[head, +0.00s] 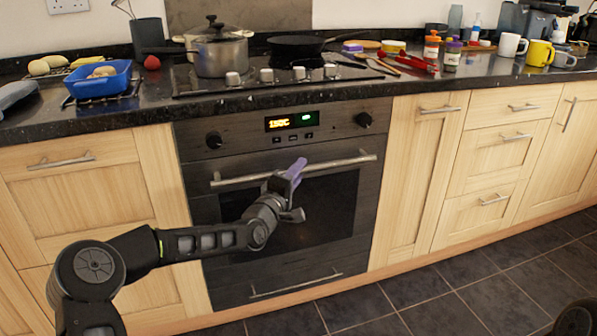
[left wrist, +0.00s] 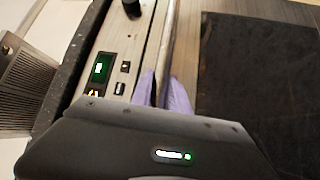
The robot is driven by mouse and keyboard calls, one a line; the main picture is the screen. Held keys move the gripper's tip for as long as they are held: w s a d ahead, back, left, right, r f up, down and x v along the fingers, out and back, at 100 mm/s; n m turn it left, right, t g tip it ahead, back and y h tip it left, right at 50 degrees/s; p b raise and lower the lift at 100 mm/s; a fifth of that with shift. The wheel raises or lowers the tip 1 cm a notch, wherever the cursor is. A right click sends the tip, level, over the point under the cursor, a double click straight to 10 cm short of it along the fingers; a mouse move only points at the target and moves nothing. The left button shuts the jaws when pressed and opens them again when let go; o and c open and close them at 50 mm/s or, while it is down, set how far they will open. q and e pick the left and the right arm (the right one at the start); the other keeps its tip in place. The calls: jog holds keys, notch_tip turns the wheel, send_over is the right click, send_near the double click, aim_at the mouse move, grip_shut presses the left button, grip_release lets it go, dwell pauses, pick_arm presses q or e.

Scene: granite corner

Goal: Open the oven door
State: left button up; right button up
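The oven (head: 284,120) is built into the counter front, and its dark glass door (head: 335,210) looks closed, upright and flush. A long silver bar handle (head: 232,181) runs across the top of the door. My left gripper (head: 295,170) is at the middle of this handle. In the left wrist view the purple fingers (left wrist: 160,95) are close together, one on each side of the handle (left wrist: 168,45), and look shut on it. The exact contact is partly hidden by the fingers. My right gripper is not in view.
The control panel with two knobs (head: 364,119) and a lit display (head: 291,121) is just above the handle. Wooden cupboards (head: 75,190) and drawers (head: 490,160) flank the oven. The tiled floor (head: 450,285) in front is clear. Pots (head: 221,55) stand on the hob.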

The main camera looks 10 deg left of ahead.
pick_arm(q)
grip_shut()
dwell(0.9)
